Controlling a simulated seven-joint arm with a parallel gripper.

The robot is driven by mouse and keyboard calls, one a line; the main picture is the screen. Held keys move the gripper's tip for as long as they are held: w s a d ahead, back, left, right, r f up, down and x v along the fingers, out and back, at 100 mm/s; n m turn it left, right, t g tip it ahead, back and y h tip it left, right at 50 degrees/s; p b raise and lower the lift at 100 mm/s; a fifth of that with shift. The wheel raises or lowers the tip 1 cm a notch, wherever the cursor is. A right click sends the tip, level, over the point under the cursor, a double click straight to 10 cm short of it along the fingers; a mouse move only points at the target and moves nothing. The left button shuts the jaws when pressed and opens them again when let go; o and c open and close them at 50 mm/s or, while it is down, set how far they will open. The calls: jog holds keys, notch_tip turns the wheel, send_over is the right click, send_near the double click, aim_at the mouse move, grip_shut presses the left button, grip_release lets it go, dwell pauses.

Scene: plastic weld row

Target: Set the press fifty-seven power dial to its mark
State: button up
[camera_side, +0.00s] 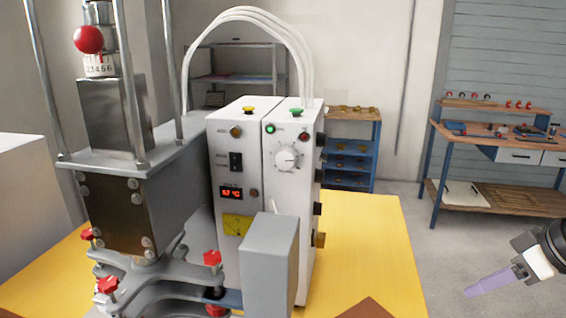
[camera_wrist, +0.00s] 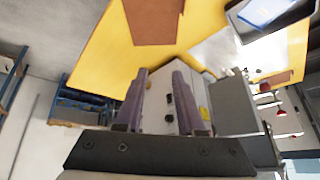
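The power dial (camera_side: 288,158) is a round white knob with a scale around it, on the upper front of the right half of the white control box (camera_side: 309,215). The box also shows in the wrist view (camera_wrist: 158,110), between my fingers; I cannot make out the dial there. The dial's pointer and mark are too small to read. My gripper (camera_side: 474,291) is at the right edge of the side view, well apart from the dial. In the wrist view my gripper (camera_wrist: 160,75) has its two purple fingers spread, with nothing held between them.
The grey press (camera_side: 125,215) with red knobs (camera_side: 212,258) stands left of the box. A grey block (camera_side: 269,265) stands before the box's lower front. White hoses (camera_side: 250,12) arch above. The yellow table (camera_side: 365,240) is largely clear to the right. A workbench (camera_side: 490,140) stands behind.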

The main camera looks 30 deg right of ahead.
jog(key=o, duration=0.5)
jog(key=w+r+m+t, duration=0.1)
jog(key=w+r, duration=0.1)
jog(key=w+a+r+m+t, duration=0.1)
jog(key=w+r+m+t, duration=0.1)
jog(key=r, duration=0.1)
jog(key=w+r+m+t, duration=0.1)
jog(key=w+r, duration=0.1)
jog(key=shift+w+a+r+m+y, duration=0.15)
jog(key=shift+a+r+m+y, duration=0.15)
jog(key=shift+y, duration=0.1)
jog(key=shift+o, duration=0.7)
jog(key=w+r+m+t, duration=0.3)
jog(key=w+r+m, duration=0.1)
jog(key=r, duration=0.3)
jog(key=w+r+m+t, duration=0.3)
jog(key=w+r+m, duration=0.1)
jog(key=r, duration=0.3)
jog(key=shift+w+r, duration=0.2)
jog(key=shift+r, duration=0.05)
jog(key=w+d+r+m+t+h, duration=0.2)
jog(key=w+r+m+t+h, duration=0.3)
jog(key=r+m, duration=0.65)
jog(key=m+g+h, duration=0.9)
jog(key=m, duration=1.1)
send_near(284, 161)
jog(key=x, duration=0.8)
jog(key=shift+w+d, duration=0.2)
jog(key=shift+d, duration=0.05)
